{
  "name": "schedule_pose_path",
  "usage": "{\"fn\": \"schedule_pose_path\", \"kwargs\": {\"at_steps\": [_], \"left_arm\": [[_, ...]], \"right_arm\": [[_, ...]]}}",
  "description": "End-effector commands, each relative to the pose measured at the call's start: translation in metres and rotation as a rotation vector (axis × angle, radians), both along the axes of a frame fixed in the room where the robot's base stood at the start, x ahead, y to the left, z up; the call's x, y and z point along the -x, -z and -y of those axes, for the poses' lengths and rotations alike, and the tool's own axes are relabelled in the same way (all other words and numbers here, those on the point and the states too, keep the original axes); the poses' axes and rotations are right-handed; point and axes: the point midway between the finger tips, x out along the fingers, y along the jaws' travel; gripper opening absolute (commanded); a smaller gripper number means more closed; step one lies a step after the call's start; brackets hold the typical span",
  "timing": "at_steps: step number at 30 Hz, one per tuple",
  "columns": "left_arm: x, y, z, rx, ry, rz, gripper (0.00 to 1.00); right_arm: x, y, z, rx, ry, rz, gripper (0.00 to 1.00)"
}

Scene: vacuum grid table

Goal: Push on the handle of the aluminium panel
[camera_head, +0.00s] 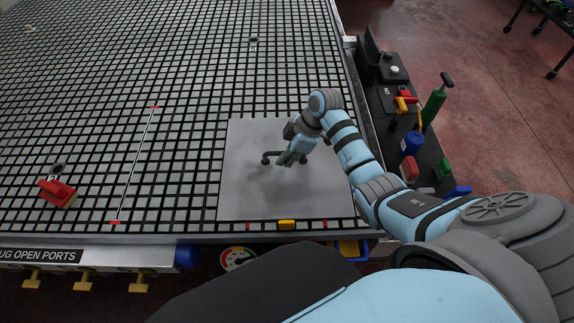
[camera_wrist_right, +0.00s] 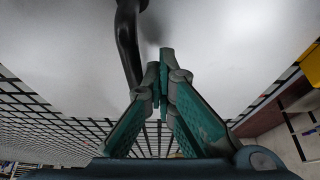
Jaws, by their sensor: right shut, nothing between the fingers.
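The aluminium panel (camera_head: 250,195) lies flat on the grid table near its front right corner. Its dark handle (camera_head: 268,157) stands on the middle of the panel, partly hidden behind my right gripper. My right gripper (camera_head: 284,162) is shut and empty, low over the panel right at the handle. In the right wrist view the handle (camera_wrist_right: 127,45) is a dark curved bar just left of the shut fingertips (camera_wrist_right: 165,60), with the panel (camera_wrist_right: 230,50) behind. Whether the fingers touch the handle I cannot tell. My left gripper is not in view.
A red-handled block (camera_head: 57,193) sits at the table's left. A thin rod with red ends (camera_head: 135,165) lies on the grid. A yellow block (camera_head: 287,225) is at the table's front edge. A side shelf (camera_head: 425,155) with tools and bottles stands at the right.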

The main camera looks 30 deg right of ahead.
Motion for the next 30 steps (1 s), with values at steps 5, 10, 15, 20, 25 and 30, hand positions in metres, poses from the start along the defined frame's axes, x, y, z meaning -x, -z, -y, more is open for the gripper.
{"fn": "schedule_pose_path", "kwargs": {"at_steps": [5,10,15,20,25,30], "left_arm": [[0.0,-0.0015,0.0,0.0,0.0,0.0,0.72],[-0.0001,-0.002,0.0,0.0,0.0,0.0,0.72],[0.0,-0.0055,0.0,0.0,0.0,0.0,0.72],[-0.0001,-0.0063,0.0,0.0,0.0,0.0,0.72],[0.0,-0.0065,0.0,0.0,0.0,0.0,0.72],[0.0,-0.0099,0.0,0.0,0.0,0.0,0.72]], "right_arm": [[-0.002,-0.0014,0.0011,0.003,0.003,0.008,0.0],[-0.0019,-0.0012,0.001,0.003,0.003,0.007,0.0],[-0.0024,-0.0016,0.0014,0.003,0.003,0.006,0.0],[-0.0027,-0.0008,0.0017,0.003,0.003,0.004,0.0],[-0.0027,-0.0006,0.0017,0.003,0.004,0.005,0.0],[-0.003,-0.0013,0.0019,0.003,0.003,0.004,0.0]]}}
